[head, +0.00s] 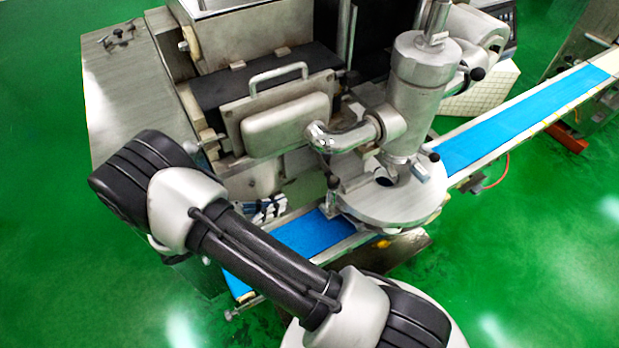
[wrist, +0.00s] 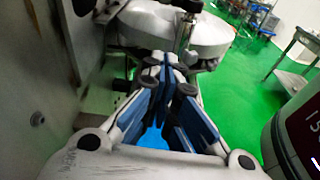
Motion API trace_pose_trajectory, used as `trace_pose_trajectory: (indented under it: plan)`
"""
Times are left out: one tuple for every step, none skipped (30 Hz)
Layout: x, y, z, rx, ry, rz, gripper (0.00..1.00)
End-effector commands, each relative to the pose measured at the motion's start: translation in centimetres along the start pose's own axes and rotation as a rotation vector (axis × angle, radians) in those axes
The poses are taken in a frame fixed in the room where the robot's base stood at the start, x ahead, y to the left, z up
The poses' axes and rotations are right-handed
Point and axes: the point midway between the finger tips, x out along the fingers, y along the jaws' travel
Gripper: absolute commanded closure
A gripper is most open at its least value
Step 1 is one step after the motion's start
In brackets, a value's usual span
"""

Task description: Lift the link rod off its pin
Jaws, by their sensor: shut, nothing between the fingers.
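My gripper (wrist: 172,70) is in the wrist view, its blue-padded fingers drawn together at the tips with nothing seen between them. In the head view my gripper (head: 265,208) is small and partly hidden behind my arm, low beside the machine front, left of the round metal housing (head: 390,205). In the wrist view the round housing (wrist: 200,35) lies just beyond the fingertips. A slim upright metal piece (wrist: 185,32) stands in front of it; I cannot tell whether it is the link rod. The pin cannot be made out in either view.
A blue conveyor belt (head: 525,115) runs under the housing. A vertical cylinder (head: 418,90) and a curved pipe (head: 345,138) stand above it. A handled metal cover (head: 285,120) is behind my gripper. In the wrist view a machine wall (wrist: 30,80) is close on the left; green floor (wrist: 245,85) is open on the right.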

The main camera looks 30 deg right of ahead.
Motion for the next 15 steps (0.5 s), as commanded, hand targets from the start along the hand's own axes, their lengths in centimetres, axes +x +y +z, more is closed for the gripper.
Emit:
trace_pose_trajectory:
  plan:
    - [0.0, 0.0, 0.0, 0.0, 0.0, 0.0, 1.0]
    - [0.0, 0.0, -0.1, 0.001, 0.0, 0.0, 1.0]
    - [0.0, 0.0, -0.1, 0.001, 0.0, 0.0, 1.0]
    - [0.1, 0.0, -0.2, 0.001, 0.0, 0.0, 1.0]
    - [0.1, 0.0, -0.2, 0.001, 0.0, 0.0, 1.0]
    - [0.1, 0.0, -0.2, 0.001, 0.0, 0.0, 1.0]
    - [0.1, 0.0, -0.2, 0.001, 0.0, 0.0, 1.0]
    - [0.1, 0.0, -0.2, 0.001, 0.0, 0.0, 1.0]
    - [0.1, 0.0, -0.2, 0.001, 0.0, 0.0, 1.0]
    - [0.1, 0.0, -0.2, 0.001, 0.0, 0.0, 1.0]
    - [0.2, 0.0, -0.2, 0.001, 0.0, -0.001, 1.0]
    - [0.5, 0.0, -0.2, 0.001, 0.0, -0.001, 1.0]
    - [0.7, 0.0, -0.2, 0.001, -0.001, -0.001, 1.0]
    - [1.0, 0.0, -0.2, 0.001, -0.001, -0.002, 1.0]
    - [1.6, -0.1, -0.2, 0.0, -0.002, -0.004, 1.0]
